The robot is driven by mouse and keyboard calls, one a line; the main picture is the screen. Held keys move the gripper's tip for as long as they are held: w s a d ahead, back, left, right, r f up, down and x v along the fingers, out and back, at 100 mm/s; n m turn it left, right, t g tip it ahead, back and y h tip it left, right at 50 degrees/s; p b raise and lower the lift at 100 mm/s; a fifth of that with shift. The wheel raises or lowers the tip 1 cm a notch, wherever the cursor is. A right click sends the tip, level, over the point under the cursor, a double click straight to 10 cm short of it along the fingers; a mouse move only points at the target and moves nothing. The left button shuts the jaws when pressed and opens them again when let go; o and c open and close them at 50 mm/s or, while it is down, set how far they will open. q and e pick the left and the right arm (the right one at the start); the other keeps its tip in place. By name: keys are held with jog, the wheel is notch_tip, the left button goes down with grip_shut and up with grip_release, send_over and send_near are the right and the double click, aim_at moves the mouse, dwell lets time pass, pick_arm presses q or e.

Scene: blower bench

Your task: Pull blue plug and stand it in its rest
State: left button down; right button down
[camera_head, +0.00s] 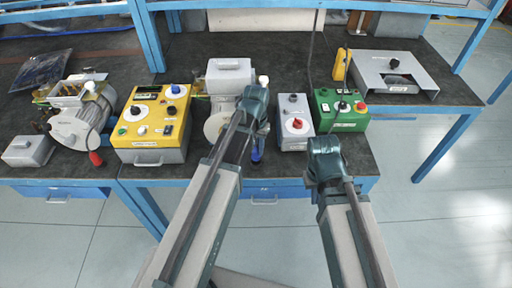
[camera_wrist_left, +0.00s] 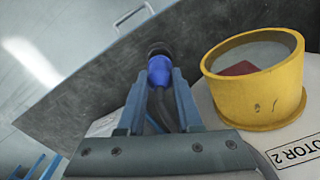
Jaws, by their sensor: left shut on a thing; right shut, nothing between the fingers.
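The blue plug (camera_wrist_left: 160,71) is between the fingers of my left gripper (camera_wrist_left: 158,85) in the left wrist view, with a black end beyond it and a dark cable running back between the fingers. In the head view the plug (camera_head: 257,152) shows as a small blue shape below my left gripper (camera_head: 258,134), near the bench's front edge. My left gripper is shut on it. My right gripper (camera_head: 326,168) is shut and empty in front of the green box; its fingers are mostly hidden. I cannot make out the plug's rest.
A yellow ring (camera_wrist_left: 256,80) sits on a light body marked "OTOR 2", right of the plug. On the bench stand a yellow control box (camera_head: 152,122), a grey switch box (camera_head: 295,122), a green box (camera_head: 341,110) and a motor (camera_head: 230,78) partly hidden by my left arm.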

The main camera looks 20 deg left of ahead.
pick_arm(q)
jog(key=shift+f+b, duration=1.25)
jog(key=shift+f, duration=0.1)
dwell(1.0)
jog(key=c, duration=0.5)
grip_release()
jog(key=shift+r, duration=0.15)
notch_tip(320, 180, up, 14)
jog(key=p, duration=1.4)
jog(key=shift+f, duration=0.2)
